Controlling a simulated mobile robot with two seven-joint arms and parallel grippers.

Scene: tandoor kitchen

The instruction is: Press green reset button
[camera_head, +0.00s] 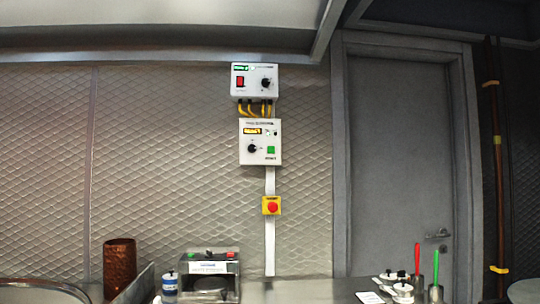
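A small green button (271,150) sits at the lower right of the lower white control box (246,158) on the quilted metal wall. That box also has an orange lit display and a black knob. Small text is under the green button, too small to read. Another small machine (208,276) on the counter has a green button (191,254) and a red button on its top edge. Neither of my grippers shows in the view.
An upper white control box (254,88) has a red switch and a knob; yellow cables join the two boxes. A red emergency button (272,207) on a yellow plate is below. The counter holds a copper cylinder (118,266), a blue-and-white jar (170,284) and containers at right. A grey door (401,160) is at right.

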